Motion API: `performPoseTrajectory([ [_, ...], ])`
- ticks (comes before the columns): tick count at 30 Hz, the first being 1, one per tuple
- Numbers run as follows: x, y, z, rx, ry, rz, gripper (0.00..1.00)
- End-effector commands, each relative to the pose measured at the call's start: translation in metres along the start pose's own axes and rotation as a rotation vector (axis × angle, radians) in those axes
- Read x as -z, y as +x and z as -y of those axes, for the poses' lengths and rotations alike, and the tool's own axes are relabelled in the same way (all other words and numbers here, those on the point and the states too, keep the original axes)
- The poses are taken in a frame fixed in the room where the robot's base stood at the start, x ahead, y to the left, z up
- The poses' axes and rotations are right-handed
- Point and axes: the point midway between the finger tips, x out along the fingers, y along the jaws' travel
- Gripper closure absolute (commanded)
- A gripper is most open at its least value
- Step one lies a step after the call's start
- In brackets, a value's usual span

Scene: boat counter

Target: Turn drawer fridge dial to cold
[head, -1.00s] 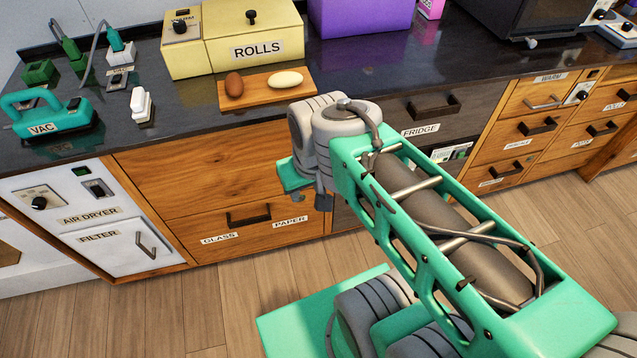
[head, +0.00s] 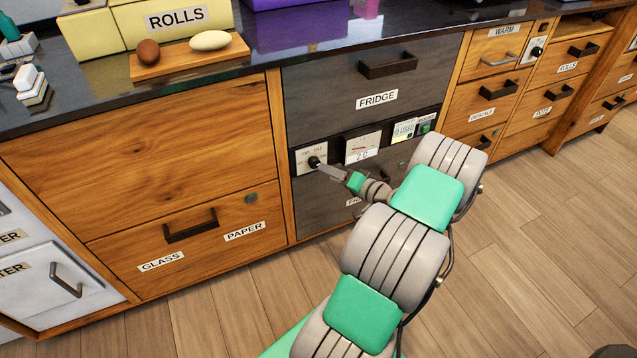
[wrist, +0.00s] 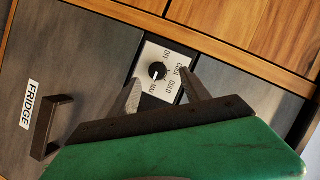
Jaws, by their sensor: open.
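The drawer fridge (head: 330,92) has dark grey fronts with FRIDGE labels. Its dial (head: 314,161) is a small black knob on a white plate at the left of the control strip. In the wrist view the dial (wrist: 157,71) shows a white pointer mark, with OFF, COOL, COLD and MAX printed around it. My gripper (head: 322,167) is at the dial plate in the head view. In the wrist view my gripper (wrist: 160,85) is open, its two fingers on either side of the knob.
A gauge (head: 362,147) and a small display (head: 404,130) sit right of the dial. The upper fridge drawer handle (head: 388,66) sticks out above. Floor in front is clear.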

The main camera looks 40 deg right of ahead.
Motion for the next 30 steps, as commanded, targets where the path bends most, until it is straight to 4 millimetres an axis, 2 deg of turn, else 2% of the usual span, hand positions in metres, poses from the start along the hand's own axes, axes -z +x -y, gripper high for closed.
performPoseTrajectory([
  [1, 0.002, -0.003, -0.01, 0.006, 0.012, -0.029, 0.44],
  [4, 0.005, 0.004, -0.009, 0.013, 0.017, -0.042, 0.44],
  [12, 0.006, 0.055, -0.009, 0.011, 0.015, -0.037, 0.44],
  [15, 0.007, 0.067, -0.008, 0.01, 0.016, -0.038, 0.44],
  [24, 0.008, 0.071, -0.008, 0.008, 0.017, -0.039, 0.44],
  [30, 0.008, 0.071, -0.007, 0.008, 0.017, -0.039, 0.61],
])
